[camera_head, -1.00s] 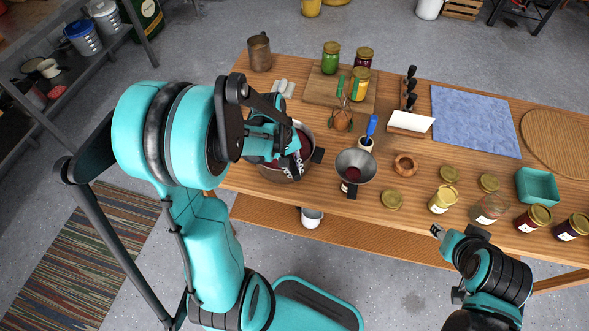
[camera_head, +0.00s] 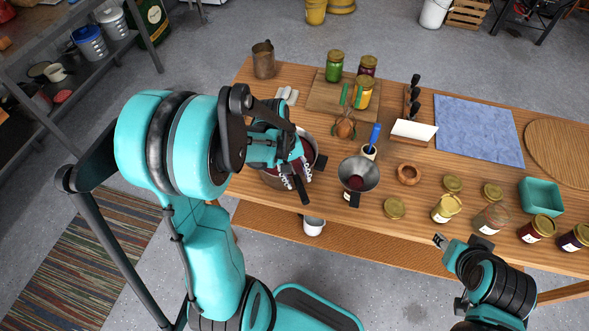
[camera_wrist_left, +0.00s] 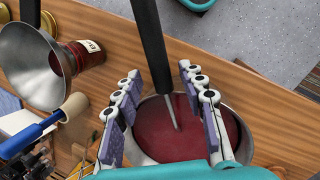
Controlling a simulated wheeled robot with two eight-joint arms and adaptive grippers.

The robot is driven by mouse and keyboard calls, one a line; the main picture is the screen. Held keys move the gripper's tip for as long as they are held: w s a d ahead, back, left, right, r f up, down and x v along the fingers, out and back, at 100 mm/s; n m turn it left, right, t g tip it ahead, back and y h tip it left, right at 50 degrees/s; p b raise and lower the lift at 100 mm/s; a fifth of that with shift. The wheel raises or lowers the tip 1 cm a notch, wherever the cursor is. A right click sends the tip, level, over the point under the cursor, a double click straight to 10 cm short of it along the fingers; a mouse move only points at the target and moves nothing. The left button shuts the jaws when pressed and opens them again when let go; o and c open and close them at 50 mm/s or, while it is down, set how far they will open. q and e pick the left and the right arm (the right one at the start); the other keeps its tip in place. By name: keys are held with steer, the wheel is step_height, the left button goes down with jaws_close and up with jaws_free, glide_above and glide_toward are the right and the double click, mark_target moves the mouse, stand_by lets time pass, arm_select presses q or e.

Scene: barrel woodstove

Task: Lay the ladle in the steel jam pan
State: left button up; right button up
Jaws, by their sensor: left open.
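The steel jam pan (camera_head: 272,181) stands at the table's left front, with dark red jam inside; its rim shows in the left wrist view (camera_wrist_left: 243,136). The ladle (camera_wrist_left: 150,45) has a black handle and a thin steel stem that runs down into the jam; its bowl is hidden. In the head view its handle (camera_head: 300,190) sticks out over the pan's near side. My left gripper (camera_head: 297,177) is over the pan, its fingers (camera_wrist_left: 160,100) spread on either side of the ladle, apart from it. My right gripper (camera_head: 440,240) is off the table's front edge, its fingers too small to judge.
A steel funnel (camera_head: 358,174) sits just right of the pan, beside a blue-handled tool (camera_head: 374,136). A wooden ring (camera_head: 408,174), lids and jam jars (camera_head: 446,208) stand farther right. A board (camera_head: 322,93) with jars is behind. The blue cloth (camera_head: 477,130) is bare.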

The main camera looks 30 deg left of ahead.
arm_select(q)
steer(key=v, duration=1.2)
steer(key=s+d+f+m+t+y+b, duration=0.1)
steer(key=s+d+m+t+y+b, duration=0.1)
steer(key=s+d+m+t, duration=0.4)
steer(key=d+m+t+y, duration=0.1)
steer(key=d+m, duration=0.2)
steer(key=shift+b, duration=0.4)
